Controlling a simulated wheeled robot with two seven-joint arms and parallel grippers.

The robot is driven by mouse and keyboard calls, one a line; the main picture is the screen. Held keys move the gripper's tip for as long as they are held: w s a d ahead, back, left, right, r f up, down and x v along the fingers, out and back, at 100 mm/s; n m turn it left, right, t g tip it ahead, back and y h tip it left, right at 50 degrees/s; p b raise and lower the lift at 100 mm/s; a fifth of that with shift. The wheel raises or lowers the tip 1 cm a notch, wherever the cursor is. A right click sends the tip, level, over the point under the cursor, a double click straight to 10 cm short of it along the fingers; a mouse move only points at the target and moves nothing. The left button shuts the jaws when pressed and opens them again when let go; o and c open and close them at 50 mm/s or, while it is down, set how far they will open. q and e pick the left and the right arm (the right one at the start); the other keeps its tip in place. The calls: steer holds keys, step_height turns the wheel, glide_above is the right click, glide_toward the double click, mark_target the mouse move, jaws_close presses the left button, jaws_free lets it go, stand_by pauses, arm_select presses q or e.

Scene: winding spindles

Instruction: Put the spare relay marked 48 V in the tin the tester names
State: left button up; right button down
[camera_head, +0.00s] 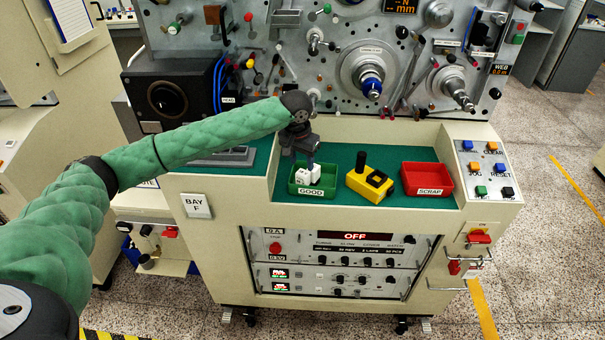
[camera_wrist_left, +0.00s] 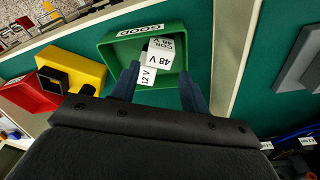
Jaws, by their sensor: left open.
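The green tin labelled GOOD (camera_head: 326,193) holds white relays; it also shows in the left wrist view (camera_wrist_left: 120,48). One relay is marked 48 V (camera_wrist_left: 166,58); a second, marked 12 V (camera_wrist_left: 147,76), is beside or partly under it. My left gripper (camera_head: 306,157) is above this tin, pointing down. In the left wrist view its two fingers (camera_wrist_left: 160,88) are apart, near the relays, with no relay clearly gripped. The yellow tester (camera_head: 370,183) stands right of the tin; its reading is not legible. The red tin labelled SCRAP (camera_head: 428,178) is right of the tester. My right gripper is out of view.
The tins and tester stand on a green mat (camera_head: 340,152) in a recessed cream bench. Behind rises a grey panel with spindles (camera_head: 366,75) and knobs. A button panel (camera_head: 485,170) is at the right. A grey block (camera_head: 222,157) lies on the left shelf.

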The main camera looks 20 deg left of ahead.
mark_target(301, 176)
arm_select(q)
steer(key=r, duration=0.2)
steer(key=r+b, duration=0.1)
steer(key=r, duration=0.2)
steer(key=shift+s+a+r, duration=0.1)
steer(key=shift+s+r, duration=0.3)
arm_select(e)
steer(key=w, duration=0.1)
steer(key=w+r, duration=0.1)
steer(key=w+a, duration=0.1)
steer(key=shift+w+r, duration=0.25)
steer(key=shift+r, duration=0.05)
